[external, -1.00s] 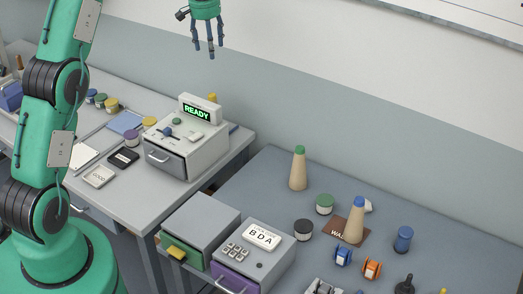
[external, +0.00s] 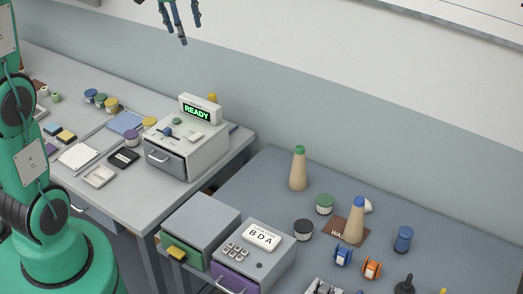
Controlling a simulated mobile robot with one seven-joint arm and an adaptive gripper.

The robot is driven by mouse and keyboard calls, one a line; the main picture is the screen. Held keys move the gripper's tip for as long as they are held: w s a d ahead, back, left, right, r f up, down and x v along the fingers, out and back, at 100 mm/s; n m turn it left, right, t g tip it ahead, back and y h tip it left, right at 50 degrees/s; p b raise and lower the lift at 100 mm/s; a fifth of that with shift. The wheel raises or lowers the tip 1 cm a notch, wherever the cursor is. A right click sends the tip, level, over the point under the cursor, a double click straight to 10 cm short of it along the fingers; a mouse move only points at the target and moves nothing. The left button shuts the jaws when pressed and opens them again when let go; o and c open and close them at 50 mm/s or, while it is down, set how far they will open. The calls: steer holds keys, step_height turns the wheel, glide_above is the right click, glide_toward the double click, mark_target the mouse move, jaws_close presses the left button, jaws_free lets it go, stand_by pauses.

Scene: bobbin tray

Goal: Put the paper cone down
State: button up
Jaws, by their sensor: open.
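Two tan paper cones stand upright on the right-hand table. The green-topped paper cone (external: 298,171) stands near the back edge. The blue-topped paper cone (external: 355,222) stands on or against a brown card (external: 341,231) whose lettering is partly hidden. My gripper (external: 182,36) is at the top edge of the picture, high above the tables and well away from both cones. Its fingers are spread open with nothing between them, and its upper part is out of view.
A machine with a READY display (external: 197,111) stands on the left table (external: 120,200). A keypad box (external: 254,250) and a grey-topped drawer box (external: 200,228) sit at the right table's front left. Jars and small spools surround the blue-topped cone. Table surface left of the green-topped cone is clear.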

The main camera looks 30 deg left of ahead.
steer(key=s+d+f+m+t, duration=0.1)
steer(key=s+d, duration=0.2)
steer(key=s, duration=1.2)
steer(key=s+d+f+m+t, duration=0.1)
steer(key=s+d, duration=0.2)
steer(key=s, duration=1.3)
steer(key=shift+d, duration=0.3)
steer(key=shift+w+f, duration=0.1)
steer(key=shift+f, duration=0.05)
step_height(320, 180, down, 16)
steer(key=b, duration=1.6)
steer(key=shift+f, duration=0.1)
